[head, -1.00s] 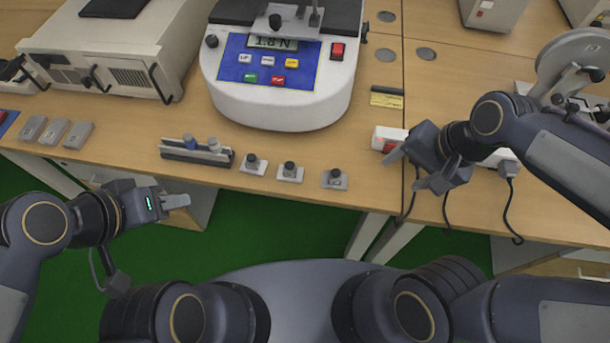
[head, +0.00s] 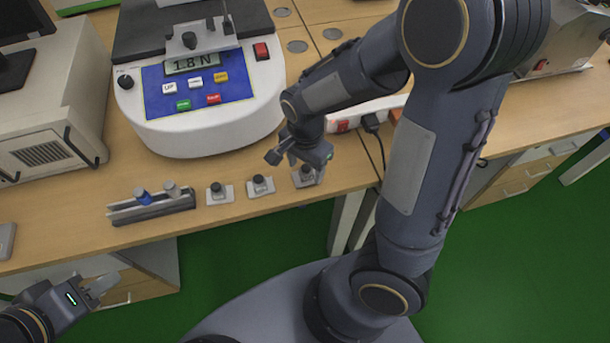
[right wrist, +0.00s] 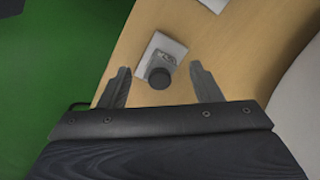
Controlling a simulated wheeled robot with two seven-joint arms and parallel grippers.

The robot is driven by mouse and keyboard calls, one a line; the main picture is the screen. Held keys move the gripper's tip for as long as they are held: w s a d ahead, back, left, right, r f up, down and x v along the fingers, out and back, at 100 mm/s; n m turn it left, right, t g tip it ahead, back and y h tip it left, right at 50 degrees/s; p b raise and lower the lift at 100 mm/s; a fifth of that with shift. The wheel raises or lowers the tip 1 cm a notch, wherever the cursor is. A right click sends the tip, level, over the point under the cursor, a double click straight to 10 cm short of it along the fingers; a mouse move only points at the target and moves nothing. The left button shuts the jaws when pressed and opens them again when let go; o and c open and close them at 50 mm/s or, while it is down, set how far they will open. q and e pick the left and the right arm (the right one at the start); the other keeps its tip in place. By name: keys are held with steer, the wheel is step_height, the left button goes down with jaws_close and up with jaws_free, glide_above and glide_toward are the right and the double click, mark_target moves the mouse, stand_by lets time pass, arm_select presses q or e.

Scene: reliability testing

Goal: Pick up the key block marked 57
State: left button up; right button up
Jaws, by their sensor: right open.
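Three small grey key blocks with black knobs sit along the table's front edge: the left one (head: 219,194), the middle one (head: 261,187) and the right one (head: 306,181). The numbers cannot be read in the head view. My right gripper (head: 288,158) is open, above and just behind the right block. In the right wrist view, one block (right wrist: 168,52) shows beyond the open right gripper (right wrist: 160,68), its black knob between the fingertips. Its marking is too blurred to read surely. My left gripper (head: 98,286) hangs low in front of the table, away from the blocks; its jaw state is unclear.
A grey rack (head: 152,206) with a blue and a grey cylinder stands left of the blocks. A white force tester (head: 215,125) reading 1.8 N stands behind them. A white power strip (head: 345,122) lies behind right, partly hidden by my right arm.

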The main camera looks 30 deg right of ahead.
steer(key=shift+f, duration=0.65)
steer(key=c, duration=1)
steer(key=shift+r, duration=0.1)
steer(key=shift+c, duration=0.2)
steer(key=shift+r, duration=0.1)
